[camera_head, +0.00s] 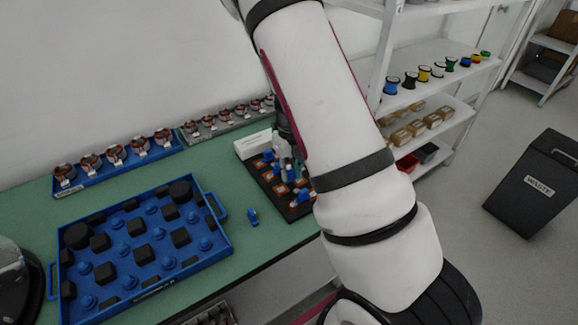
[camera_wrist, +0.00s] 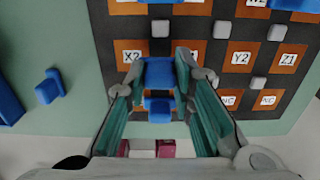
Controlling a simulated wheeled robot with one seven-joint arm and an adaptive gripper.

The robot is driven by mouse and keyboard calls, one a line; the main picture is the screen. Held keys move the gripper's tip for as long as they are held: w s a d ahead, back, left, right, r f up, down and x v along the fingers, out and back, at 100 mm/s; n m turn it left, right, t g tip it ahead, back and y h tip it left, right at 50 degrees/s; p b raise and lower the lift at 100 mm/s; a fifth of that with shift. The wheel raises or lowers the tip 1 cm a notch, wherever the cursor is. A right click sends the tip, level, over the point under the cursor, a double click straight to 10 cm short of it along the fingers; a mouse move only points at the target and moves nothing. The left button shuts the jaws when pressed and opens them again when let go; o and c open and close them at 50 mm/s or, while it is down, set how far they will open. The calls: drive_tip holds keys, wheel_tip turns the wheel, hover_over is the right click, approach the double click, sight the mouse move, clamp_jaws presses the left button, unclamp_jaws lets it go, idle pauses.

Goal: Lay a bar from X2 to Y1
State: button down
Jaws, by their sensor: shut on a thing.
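The dark terminal board (camera_head: 295,209) has orange labelled pads and grey posts; in the wrist view its dark surface (camera_wrist: 107,40) fills the upper part. The X2 pad (camera_wrist: 132,56) is just left of my gripper (camera_wrist: 159,76). My gripper is shut on a blue bar (camera_wrist: 159,72), over the board beside X2. A blue piece (camera_wrist: 158,104) below it may be part of the same bar. The Y2 pad (camera_wrist: 240,57) and Z1 pad (camera_wrist: 288,60) are to the right. I cannot read a Y1 label. In the head view my arm partly hides the board.
A loose blue bar (camera_wrist: 48,86) lies on the green bench left of the board, also in the head view (camera_head: 252,216). A blue tray (camera_head: 222,243) with black and blue parts stands to the left. A white box (camera_head: 254,144) sits behind the board.

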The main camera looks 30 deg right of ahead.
sight(291, 171)
drive_tip(key=shift+f, duration=0.35)
drive_tip(key=shift+f+b, duration=0.45)
drive_tip(key=shift+f, duration=0.25)
idle(0.4)
drive_tip(key=c, duration=1.3)
unclamp_jaws()
wheel_tip(291, 171, up, 12)
drive_tip(key=shift+r, duration=0.1)
